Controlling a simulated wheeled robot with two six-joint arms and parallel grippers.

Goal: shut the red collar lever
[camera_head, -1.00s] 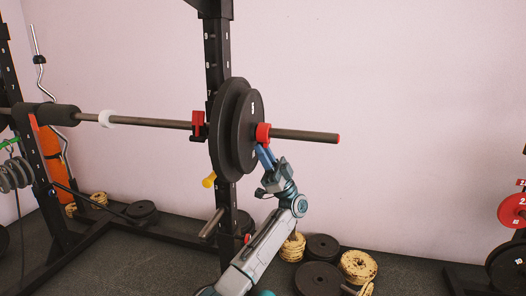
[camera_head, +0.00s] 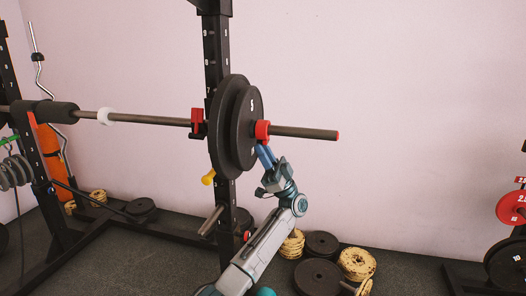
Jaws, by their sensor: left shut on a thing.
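The red collar (camera_head: 262,130) sits around the barbell (camera_head: 305,132) on its right sleeve, close against the outer black plate (camera_head: 246,128). My left gripper (camera_head: 265,155) reaches up from below, with its blue fingers just under the collar. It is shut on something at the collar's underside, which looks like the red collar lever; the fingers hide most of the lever. I cannot make out the lever's angle. My right gripper does not show.
A black rack upright (camera_head: 217,60) stands behind the plates, with a red hook (camera_head: 197,122) bearing the bar. Several plates lie on the floor by the wall, including a cream plate (camera_head: 357,264). A weight stand with a red plate (camera_head: 512,207) is at right. Air right of the bar end is clear.

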